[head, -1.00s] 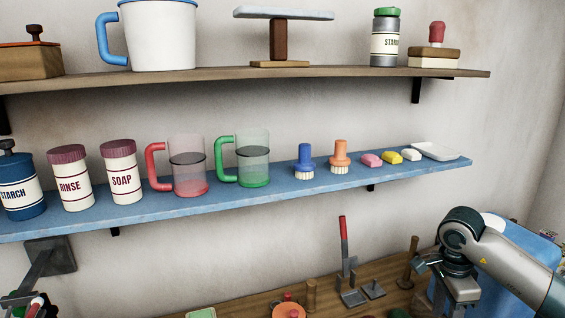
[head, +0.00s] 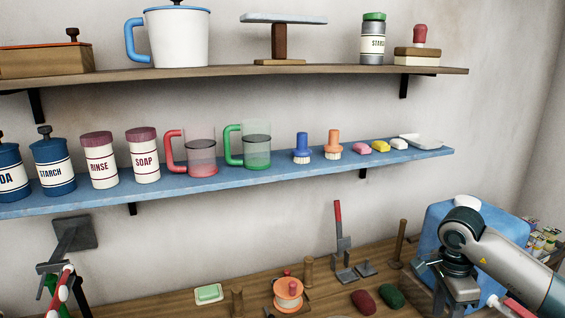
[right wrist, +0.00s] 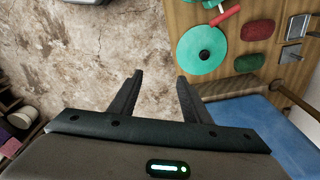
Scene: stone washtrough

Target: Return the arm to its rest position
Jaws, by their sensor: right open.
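My right arm comes in at the lower right of the head view, with its gripper (head: 458,292) pointing down in front of a blue box-like container (head: 440,222). The fingertips are cut off or hidden there. In the right wrist view the two dark fingers of my right gripper (right wrist: 158,80) are apart, with nothing between them. Beyond them is a worn, stained floor (right wrist: 105,50). My left gripper does not show in either view.
A blue shelf (head: 230,180) carries jars, two mugs, brushes and soaps. A wooden shelf (head: 330,72) is above. A wall bracket (head: 76,233) is at left. Floor beneath the right gripper looks clear.

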